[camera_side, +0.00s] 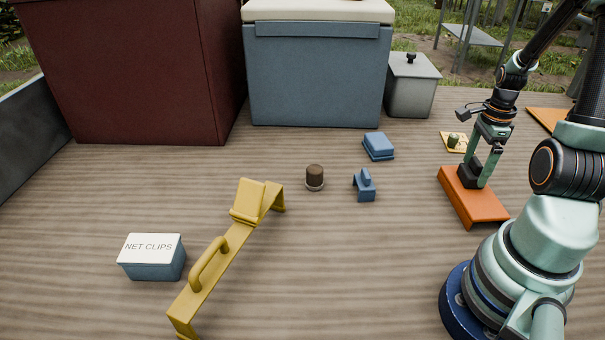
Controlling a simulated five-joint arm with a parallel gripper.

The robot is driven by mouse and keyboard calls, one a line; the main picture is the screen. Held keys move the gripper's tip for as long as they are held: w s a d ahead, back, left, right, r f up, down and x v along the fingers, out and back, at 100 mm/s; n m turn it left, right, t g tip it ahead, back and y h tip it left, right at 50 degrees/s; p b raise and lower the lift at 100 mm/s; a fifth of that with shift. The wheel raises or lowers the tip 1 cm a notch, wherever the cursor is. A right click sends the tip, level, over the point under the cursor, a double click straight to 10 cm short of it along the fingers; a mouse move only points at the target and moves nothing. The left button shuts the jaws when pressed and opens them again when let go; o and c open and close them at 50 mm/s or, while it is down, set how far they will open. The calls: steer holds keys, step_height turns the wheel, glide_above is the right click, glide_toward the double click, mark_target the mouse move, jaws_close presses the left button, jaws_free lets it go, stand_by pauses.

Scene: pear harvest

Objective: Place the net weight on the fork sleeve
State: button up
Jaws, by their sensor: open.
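No label marks the net weight or the fork sleeve. A small blue saddle-shaped piece (364,186) with an upright tab stands on the boards at the centre and may be the net weight. A long yellow channel-shaped piece (222,258) with a handle and a raised block lies slanted left of centre. A shorter orange channel-shaped piece (488,208) lies at the right. I cannot tell which of these two is the fork sleeve. My gripper (477,178) is open and points down at the orange piece's far end; contact is unclear. The blue piece is apart, to its left.
A brown-topped cylinder (315,177) and a flat blue box (378,146) stand near the centre. A net clips box (151,258) is front left. A cooler (318,75), a dark red crate (140,80) and a grey bin (412,88) line the back. A yellow plate (446,150) lies behind my gripper.

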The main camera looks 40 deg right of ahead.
mark_target(478, 161)
step_height(478, 161, up, 11)
steer(key=shift+f, duration=0.15)
steer(key=w+a+r+n+t+h, duration=0.15)
steer(key=w+a+r+n, duration=0.35)
steer(key=w+a+n, duration=0.55)
steer(key=a+r+n+t+y, duration=0.1)
steer(key=a+r+n+t, duration=0.2)
steer(key=a+n, duration=1.3)
steer(key=shift+a+t, duration=0.4)
steer(key=shift+t, duration=0.15)
